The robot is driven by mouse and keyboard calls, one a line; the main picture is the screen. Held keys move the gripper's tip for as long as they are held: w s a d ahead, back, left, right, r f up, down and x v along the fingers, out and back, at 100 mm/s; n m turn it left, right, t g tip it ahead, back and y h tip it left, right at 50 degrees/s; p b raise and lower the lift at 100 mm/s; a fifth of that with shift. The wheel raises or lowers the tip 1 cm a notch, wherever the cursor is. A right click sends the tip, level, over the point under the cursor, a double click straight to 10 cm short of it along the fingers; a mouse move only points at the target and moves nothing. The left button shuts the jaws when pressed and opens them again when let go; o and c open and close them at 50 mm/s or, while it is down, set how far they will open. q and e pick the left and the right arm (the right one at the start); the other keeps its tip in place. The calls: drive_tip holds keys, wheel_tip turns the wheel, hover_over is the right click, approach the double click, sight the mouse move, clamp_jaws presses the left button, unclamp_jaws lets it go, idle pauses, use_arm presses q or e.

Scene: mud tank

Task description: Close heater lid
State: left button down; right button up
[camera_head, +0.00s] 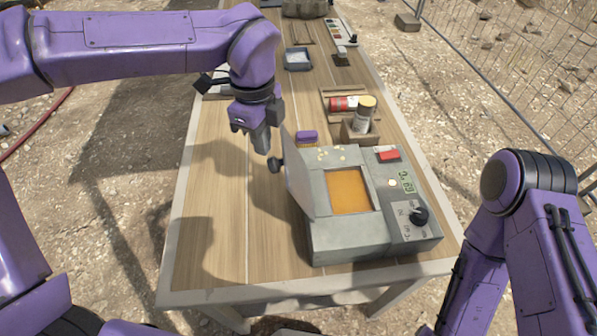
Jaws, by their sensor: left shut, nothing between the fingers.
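The grey heater (372,226) sits near the front edge of the table. Its lid (304,175) is open and stands roughly upright on the left side, with a dark knob (275,165) on its outer face. The orange chamber (349,191) is uncovered. My left gripper (262,146) is shut and empty, pointing down just left of the lid and close to the knob. I cannot tell whether it touches the lid. My right arm (525,220) shows at the lower right, but its gripper is out of view.
Behind the heater are a purple-topped brush (306,137), a wooden holder (356,134) with a bottle (365,112), and a red can (343,104). A small tray (297,59) lies farther back. The table's left front (215,220) is clear. A wire fence (520,70) stands at the right.

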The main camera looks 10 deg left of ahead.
use_arm(q)
drive_tip(key=shift+d, duration=0.15)
drive_tip(key=shift+w+d, duration=0.25)
drive_tip(key=shift+d, duration=0.55)
drive_tip(key=shift+w+d, duration=0.25)
drive_tip(key=shift+d, duration=0.6)
drive_tip(key=shift+w+d, duration=0.25)
drive_tip(key=shift+d, duration=0.55)
drive_tip(key=shift+w+d, duration=0.5)
drive_tip(key=shift+d, duration=1.15)
wheel_tip(320, 180, up, 8)
drive_tip(key=p, duration=0.6)
hover_over(290, 142)
drive_tip(key=d, duration=0.3)
drive_tip(key=shift+w+d, duration=0.15)
drive_tip(key=shift+w, duration=0.3)
